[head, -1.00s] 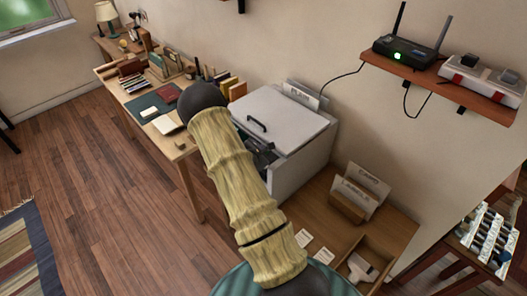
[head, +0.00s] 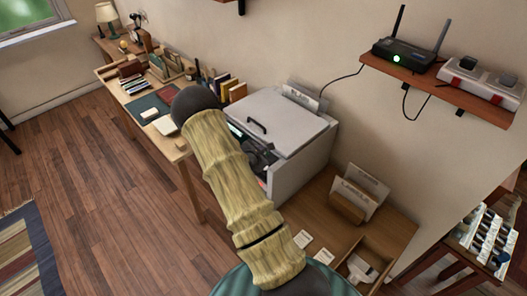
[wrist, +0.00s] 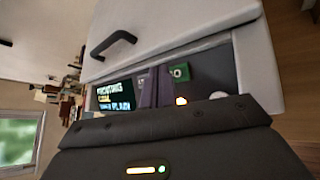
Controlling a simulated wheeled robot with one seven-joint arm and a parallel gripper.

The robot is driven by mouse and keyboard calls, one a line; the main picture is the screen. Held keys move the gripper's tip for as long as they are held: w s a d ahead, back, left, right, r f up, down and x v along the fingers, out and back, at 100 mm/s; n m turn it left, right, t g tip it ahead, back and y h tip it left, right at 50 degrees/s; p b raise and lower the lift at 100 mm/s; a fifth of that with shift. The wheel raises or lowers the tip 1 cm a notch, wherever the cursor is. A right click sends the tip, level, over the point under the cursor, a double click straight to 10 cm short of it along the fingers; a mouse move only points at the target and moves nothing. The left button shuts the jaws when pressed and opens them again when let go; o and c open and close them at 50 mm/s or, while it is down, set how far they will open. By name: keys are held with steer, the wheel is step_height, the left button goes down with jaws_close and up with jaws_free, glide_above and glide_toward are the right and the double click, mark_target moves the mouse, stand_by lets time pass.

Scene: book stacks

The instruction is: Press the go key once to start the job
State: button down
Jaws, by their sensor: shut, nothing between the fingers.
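The grey-white machine (head: 285,120) with a handled lid stands on a wooden desk. In the wrist view its dark front panel (wrist: 218,68) carries a green key (wrist: 180,73), seemingly marked GO, and a lit screen (wrist: 113,97). The screen text is tilted and appears to read "PRINTING" with "PLAIN" lower down. My gripper (wrist: 152,86) is shut and empty in front of the panel, between screen and green key. I cannot tell whether it touches. In the head view my arm partly hides the panel.
A shelf (head: 440,88) with a router (head: 404,55) and a power strip (head: 483,78) is on the wall. Card holders (head: 350,205) and an open wooden tray (head: 385,250) are right of the machine. Books (head: 230,88) stand to its left.

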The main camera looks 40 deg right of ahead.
steer(key=r+p, duration=0.1)
steer(key=r, duration=0.1)
steer(key=a+r+p, duration=0.1)
steer(key=p, duration=0.1)
steer(key=r+p, duration=0.1)
steer(key=r, duration=0.1)
steer(key=shift+s+a+r, duration=0.15)
steer(key=shift+a+r, duration=0.2)
steer(key=shift+a, duration=0.05)
stand_by(0.9)
